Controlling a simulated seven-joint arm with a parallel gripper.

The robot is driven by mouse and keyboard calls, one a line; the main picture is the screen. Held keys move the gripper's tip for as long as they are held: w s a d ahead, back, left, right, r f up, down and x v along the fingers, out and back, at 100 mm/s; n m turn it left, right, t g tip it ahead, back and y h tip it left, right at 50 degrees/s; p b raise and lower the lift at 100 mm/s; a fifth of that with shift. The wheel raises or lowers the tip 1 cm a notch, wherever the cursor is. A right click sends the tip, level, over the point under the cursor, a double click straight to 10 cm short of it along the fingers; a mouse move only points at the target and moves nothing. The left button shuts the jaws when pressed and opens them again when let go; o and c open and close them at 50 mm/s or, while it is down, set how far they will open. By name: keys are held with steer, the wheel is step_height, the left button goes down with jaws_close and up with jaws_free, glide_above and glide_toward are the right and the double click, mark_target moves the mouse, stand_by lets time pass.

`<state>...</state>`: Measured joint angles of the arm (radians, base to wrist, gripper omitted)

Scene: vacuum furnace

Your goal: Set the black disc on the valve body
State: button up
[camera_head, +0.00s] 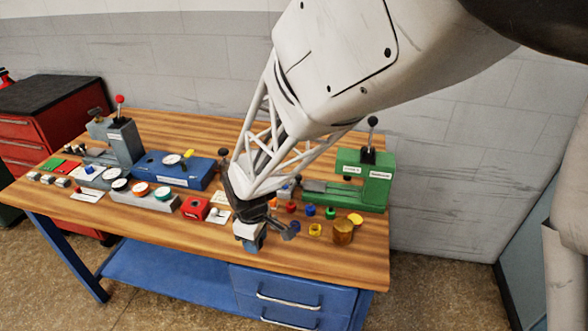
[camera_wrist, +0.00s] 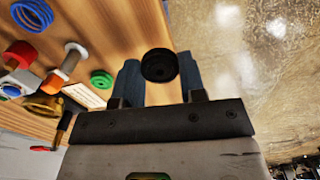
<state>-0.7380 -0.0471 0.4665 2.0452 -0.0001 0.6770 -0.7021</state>
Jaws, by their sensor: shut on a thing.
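The black disc (camera_wrist: 160,65) is round, with a ring-like step on its face. In the wrist view my gripper (camera_wrist: 160,80) is shut on it between two blue fingers. In the head view my gripper (camera_head: 258,243) is over the front part of the bench, and the disc cannot be made out there. A brass cylindrical piece (camera_head: 343,232) stands on the bench to the right of my gripper; it may be the valve body, but I cannot tell. A brass piece (camera_wrist: 42,103) also shows at the left of the wrist view, apart from the disc.
Several small coloured rings (camera_head: 310,210) lie right of my gripper. A green press (camera_head: 363,180) stands behind them. A blue fixture (camera_head: 175,169), a red block (camera_head: 194,208) and a grey press (camera_head: 125,140) stand to the left. The bench's front edge is close to my gripper.

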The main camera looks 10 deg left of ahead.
steer(key=w+a, duration=0.1)
steer(key=w, duration=0.3)
steer(key=w+a+r, duration=0.1)
steer(key=w, duration=0.3)
steer(key=w+a, duration=0.2)
steer(key=w, duration=0.2)
steer(key=shift+w+r, duration=0.15)
steer(key=shift+w, duration=0.05)
steer(key=w, duration=0.4)
steer(key=w+a, duration=0.1)
steer(key=w, duration=0.4)
steer(key=w+a, duration=0.1)
steer(key=w, duration=0.4)
steer(key=shift+r, duration=0.4)
steer(key=shift+w, duration=0.8)
steer(key=shift+f, duration=0.1)
steer(key=shift+f, duration=1)
steer(key=shift+f, duration=0.7)
